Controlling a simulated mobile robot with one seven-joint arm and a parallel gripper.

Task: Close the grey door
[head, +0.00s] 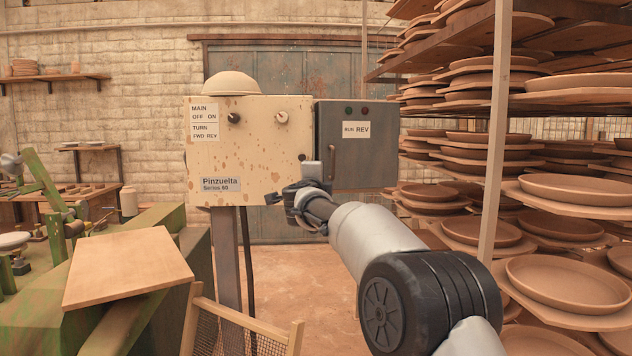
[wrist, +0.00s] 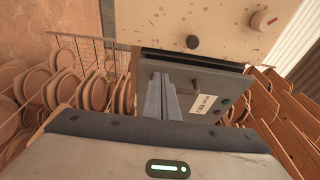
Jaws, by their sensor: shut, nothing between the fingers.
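The grey door (head: 363,162) is at the right side of the cream control box (head: 262,140). It carries a RUN REV label, two small lamps and a dark upright handle. In the wrist view the door (wrist: 212,82) stands a little off the cream box (wrist: 220,25), with a dark gap between them. My gripper (head: 277,198) is at the lower right of the box in the head view. In the wrist view my gripper's fingers (wrist: 160,84) are together and empty, overlapping the door's near face. I cannot tell whether they touch it. My wrist hides the door's lower left corner.
Shelves of clay plates (head: 565,190) stand close on the right, with a pale upright post (head: 495,140). A green bench with a wooden board (head: 128,265) is at the left. A wood-framed mesh panel (head: 240,325) stands below the box. Some floor is clear between.

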